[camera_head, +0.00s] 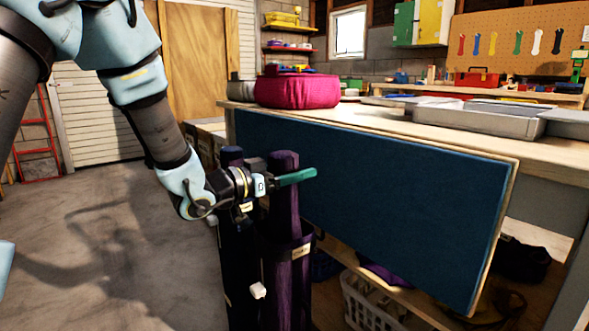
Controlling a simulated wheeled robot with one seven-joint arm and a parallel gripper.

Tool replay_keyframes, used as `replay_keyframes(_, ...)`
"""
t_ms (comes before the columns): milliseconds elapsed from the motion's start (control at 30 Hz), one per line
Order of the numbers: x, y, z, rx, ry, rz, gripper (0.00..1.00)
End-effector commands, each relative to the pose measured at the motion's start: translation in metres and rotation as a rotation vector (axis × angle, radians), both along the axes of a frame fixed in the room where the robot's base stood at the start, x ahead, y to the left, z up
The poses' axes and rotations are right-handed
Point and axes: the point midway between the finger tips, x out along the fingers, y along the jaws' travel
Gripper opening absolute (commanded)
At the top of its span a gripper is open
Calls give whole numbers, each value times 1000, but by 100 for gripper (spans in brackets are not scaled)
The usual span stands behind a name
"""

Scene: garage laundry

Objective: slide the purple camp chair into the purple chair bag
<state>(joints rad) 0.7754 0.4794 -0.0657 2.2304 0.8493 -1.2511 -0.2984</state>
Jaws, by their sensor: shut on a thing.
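The purple camp chair (284,217) stands as a folded, roughly upright bundle in front of the blue panel, with a dark labelled band around it. My gripper (296,177) is at its upper part, a teal finger crossing its front, shut on the chair. A second, darker purple-navy upright shape (238,265) stands close beside it on the left, partly behind my wrist. It may be the purple chair bag, but I cannot tell for sure. A white toggle (258,290) hangs low between the two. Their lower ends are cut off by the picture edge.
The workbench (480,130) with a blue front panel (380,200) is just right of the chair. A magenta round bag (297,92) and grey trays (490,120) are on it. A white basket (370,305) is below. Open concrete floor (110,230) lies left.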

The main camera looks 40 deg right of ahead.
Motion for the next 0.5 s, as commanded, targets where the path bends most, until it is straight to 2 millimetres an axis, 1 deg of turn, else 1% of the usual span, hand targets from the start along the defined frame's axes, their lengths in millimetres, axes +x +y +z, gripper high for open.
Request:
replay_keyframes(300,0,-1,-18,-6,-2,-1,0)
replay_keyframes(500,0,-1,-24,-6,-3,-1,0)
